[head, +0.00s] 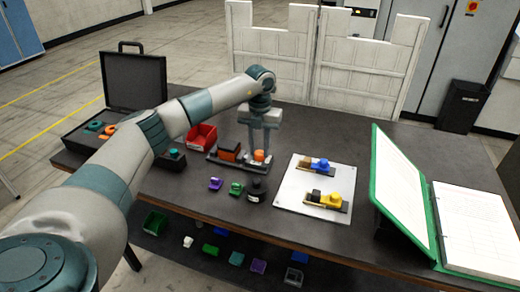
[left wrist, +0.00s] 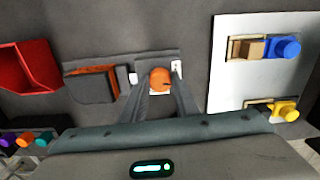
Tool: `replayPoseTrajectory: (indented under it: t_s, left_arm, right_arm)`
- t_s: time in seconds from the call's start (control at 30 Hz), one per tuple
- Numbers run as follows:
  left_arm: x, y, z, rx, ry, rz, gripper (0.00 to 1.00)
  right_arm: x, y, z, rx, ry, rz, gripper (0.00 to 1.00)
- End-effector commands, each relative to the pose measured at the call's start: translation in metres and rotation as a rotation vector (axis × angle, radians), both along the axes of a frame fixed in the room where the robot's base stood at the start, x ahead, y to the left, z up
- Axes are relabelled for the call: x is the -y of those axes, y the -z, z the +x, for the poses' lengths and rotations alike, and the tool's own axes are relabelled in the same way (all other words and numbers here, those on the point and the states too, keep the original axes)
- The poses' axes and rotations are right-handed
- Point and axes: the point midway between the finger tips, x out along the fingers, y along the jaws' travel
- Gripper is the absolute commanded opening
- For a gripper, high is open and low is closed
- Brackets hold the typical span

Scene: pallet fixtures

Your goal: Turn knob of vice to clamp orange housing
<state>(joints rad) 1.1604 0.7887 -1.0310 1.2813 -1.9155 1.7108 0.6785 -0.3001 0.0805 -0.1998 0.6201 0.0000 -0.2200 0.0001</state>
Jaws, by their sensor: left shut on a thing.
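The vice (head: 236,169) is a dark fixture on the table, holding the orange housing (head: 229,147) toward its left end. The housing also shows in the left wrist view (left wrist: 105,72), between the vice's dark blocks. The round orange knob (head: 260,156) is at the vice's right end and shows in the left wrist view (left wrist: 160,80). My left gripper (head: 260,149) points down over the knob, its two fingers on either side, shut on it. The exact finger contact is hard to see. My right gripper is in neither view.
A red bin (head: 202,137) stands just left of the vice. A white plate (head: 310,196) with blue and yellow knobbed fixtures lies to the right. Small purple, green and black parts stand in front. An open black case (head: 134,82) and a green binder (head: 400,190) flank the table.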

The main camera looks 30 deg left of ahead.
Motion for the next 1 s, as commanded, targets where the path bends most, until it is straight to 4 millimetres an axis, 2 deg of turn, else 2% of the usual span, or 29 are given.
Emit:
replayPoseTrajectory:
  t_s: [0.33,0.87,0.9,0.97,1.0]
  left_arm:
    - [-0.0013,-0.0017,0.0006,0.004,-0.19,0.0,0.05]
    - [-0.0016,-0.0021,0.0008,0.004,-0.227,-0.001,0.05]
    - [-0.0016,-0.0021,0.0008,0.004,-0.227,-0.001,0.29]
    - [-0.0015,-0.002,0.0008,0.004,-0.227,-0.001,0.44]
    - [-0.0015,-0.0019,0.0007,0.004,-0.227,0.0,0.46]
  right_arm:
    - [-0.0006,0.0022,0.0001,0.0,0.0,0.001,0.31]
    - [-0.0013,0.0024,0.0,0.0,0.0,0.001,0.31]
    - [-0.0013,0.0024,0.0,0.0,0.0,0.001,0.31]
    - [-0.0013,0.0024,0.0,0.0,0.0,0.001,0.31]
    - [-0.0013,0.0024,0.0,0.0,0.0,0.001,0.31]
